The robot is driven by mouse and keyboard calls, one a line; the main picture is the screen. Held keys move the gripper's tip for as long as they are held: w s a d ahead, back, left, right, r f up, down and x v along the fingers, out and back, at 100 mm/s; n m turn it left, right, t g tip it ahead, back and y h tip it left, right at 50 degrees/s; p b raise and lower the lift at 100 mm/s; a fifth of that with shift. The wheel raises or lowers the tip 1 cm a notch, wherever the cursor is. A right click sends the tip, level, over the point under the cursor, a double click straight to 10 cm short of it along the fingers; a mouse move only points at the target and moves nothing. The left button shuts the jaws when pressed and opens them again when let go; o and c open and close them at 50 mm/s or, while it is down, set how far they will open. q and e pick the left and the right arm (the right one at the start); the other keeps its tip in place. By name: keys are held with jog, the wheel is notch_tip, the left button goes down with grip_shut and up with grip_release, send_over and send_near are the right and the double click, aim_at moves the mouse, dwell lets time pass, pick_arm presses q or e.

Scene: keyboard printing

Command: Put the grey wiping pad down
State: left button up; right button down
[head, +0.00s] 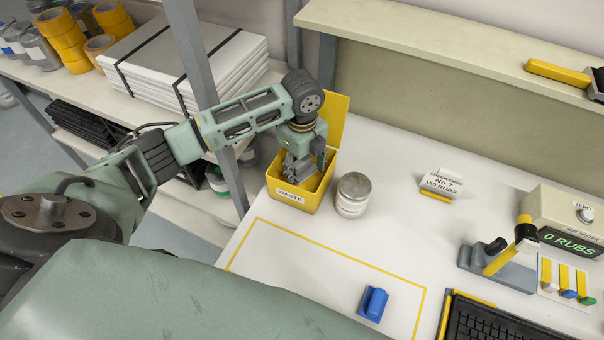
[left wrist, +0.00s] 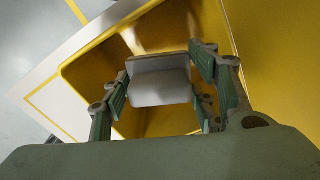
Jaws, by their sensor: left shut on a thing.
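My left gripper (head: 305,160) points down into the mouth of the yellow bin (head: 293,199) labelled WASTE. In the left wrist view the grey wiping pad (left wrist: 160,86) sits between the two fingers of this gripper (left wrist: 162,92), which is shut on it. The bin's yellow inside (left wrist: 90,71) surrounds the pad in that view. Whether the pad touches the bin's floor or walls cannot be told. In the head view the fingers and the bin's rim partly hide the pad. My right gripper is not in view.
A grey tin (head: 352,194) stands close to the bin's right. A blue pad (head: 373,304) lies inside a yellow outline on the white table. A sign (head: 441,182), a rub counter (head: 566,228) and a keyboard (head: 495,323) are further right. The outlined area is mostly clear.

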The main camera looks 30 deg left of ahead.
aim_at(302, 160)
pick_arm(q)
notch_tip(302, 160, down, 5)
jog(key=shift+p, duration=0.4)
jog(key=shift+f, duration=0.25)
jog(key=shift+f, duration=0.15)
jog(key=o, duration=1.1)
jog(key=shift+c, duration=0.2)
jog(key=shift+r, duration=0.3)
jog(key=shift+w+r, duration=0.1)
jog(key=shift+r, duration=0.25)
notch_tip(302, 160, up, 11)
jog(key=shift+r+b, duration=0.1)
jog(key=shift+b, duration=0.95)
